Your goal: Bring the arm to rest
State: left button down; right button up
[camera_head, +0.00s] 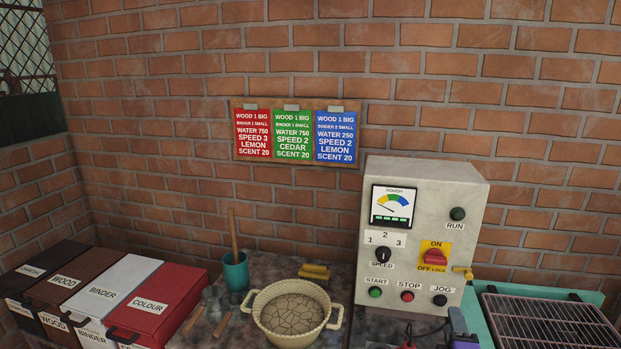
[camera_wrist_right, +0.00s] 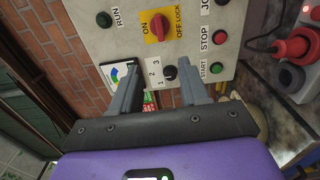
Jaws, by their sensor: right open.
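My right gripper (camera_head: 458,325) shows at the bottom edge of the head view, low in front of the control box (camera_head: 473,190). Only a small grey and purple part of it is visible there. In the right wrist view the two grey fingers of the right gripper (camera_wrist_right: 160,84) are apart with nothing held between them. The control box panel (camera_wrist_right: 188,55) lies beyond the fingertips, with its speed knob (camera_wrist_right: 170,73) seen between them. My left gripper is in neither view.
A cream two-handled bowl (camera_head: 292,318) holds cracked brown material. A teal cup (camera_head: 235,272) with a stick stands behind it. Labelled bins, including a red one (camera_head: 160,300), line the left. A wire rack (camera_head: 552,318) lies right of the box. A red plug (camera_wrist_right: 296,48) shows at right.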

jog(key=s+a+f+m+g+y, duration=0.1)
jog(key=a+f+m+g+y, duration=0.15)
jog(key=f, duration=0.65)
jog(key=s+a+f+m+g+y, duration=0.1)
jog(key=s+a+f+m+g, duration=0.2)
jog(key=f, duration=0.6)
jog(key=a+f+m+g+y, duration=0.25)
jog(key=a+f, duration=0.25)
jog(key=f, duration=0.4)
jog(key=s+a+f+m+g+y, duration=0.1)
jog(key=s+a+f+m+g, duration=0.3)
jog(key=s+f, duration=0.4)
jog(key=s+a+f+m+g+y, duration=0.1)
jog(key=s+a+f+m+g, duration=0.3)
jog(key=s, duration=0.8)
notch_tip(320, 180, down, 4)
jog(key=shift+s+a+f+m+g+y, duration=0.2)
jog(key=shift+a+m+g+y, duration=0.15)
jog(key=shift+a+m, duration=0.7)
